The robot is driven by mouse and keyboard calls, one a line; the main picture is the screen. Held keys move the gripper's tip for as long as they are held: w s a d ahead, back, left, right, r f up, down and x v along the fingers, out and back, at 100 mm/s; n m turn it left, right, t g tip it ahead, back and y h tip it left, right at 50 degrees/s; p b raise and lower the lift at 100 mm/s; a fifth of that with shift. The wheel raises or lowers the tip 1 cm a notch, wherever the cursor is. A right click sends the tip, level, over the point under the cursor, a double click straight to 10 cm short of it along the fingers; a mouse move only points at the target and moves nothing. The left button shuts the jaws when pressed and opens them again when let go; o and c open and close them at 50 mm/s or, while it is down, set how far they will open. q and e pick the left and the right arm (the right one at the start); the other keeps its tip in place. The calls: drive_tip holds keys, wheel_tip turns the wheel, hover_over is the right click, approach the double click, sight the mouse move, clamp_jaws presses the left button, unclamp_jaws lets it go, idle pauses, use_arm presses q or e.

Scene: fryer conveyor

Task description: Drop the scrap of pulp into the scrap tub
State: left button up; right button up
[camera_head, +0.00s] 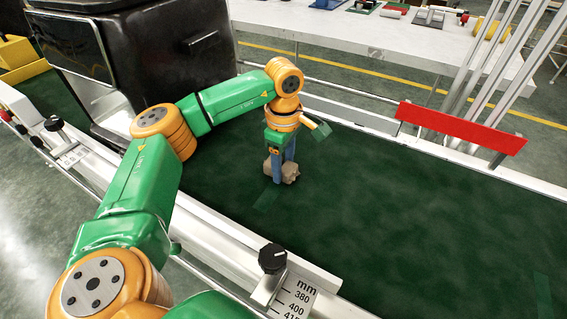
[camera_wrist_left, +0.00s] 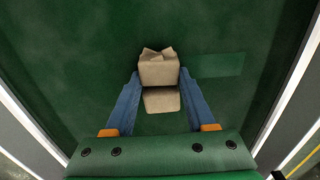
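The scrap of pulp (camera_head: 291,172) is a beige, crumpled, blocky lump low over or on the dark green belt. In the left wrist view the scrap (camera_wrist_left: 159,71) shows an upper lump with ragged points and a second block below it. My left gripper (camera_head: 283,172) points down with its blue fingers either side of the scrap. In the left wrist view the fingertips of the left gripper (camera_wrist_left: 160,73) reach the scrap's side edges; I cannot tell whether they press on it. My right gripper is not in view. I cannot make out a tub that is surely the scrap tub.
The green conveyor belt (camera_head: 400,230) is mostly bare, with metal side rails. A black machine (camera_head: 165,65) stands over the belt behind my left arm. A red bar (camera_head: 462,128) sits at the far rail. A yellow container (camera_head: 18,58) is at far left. A white table (camera_head: 380,40) stands behind.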

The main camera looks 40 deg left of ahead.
use_arm(q)
drive_tip(key=o, duration=0.4)
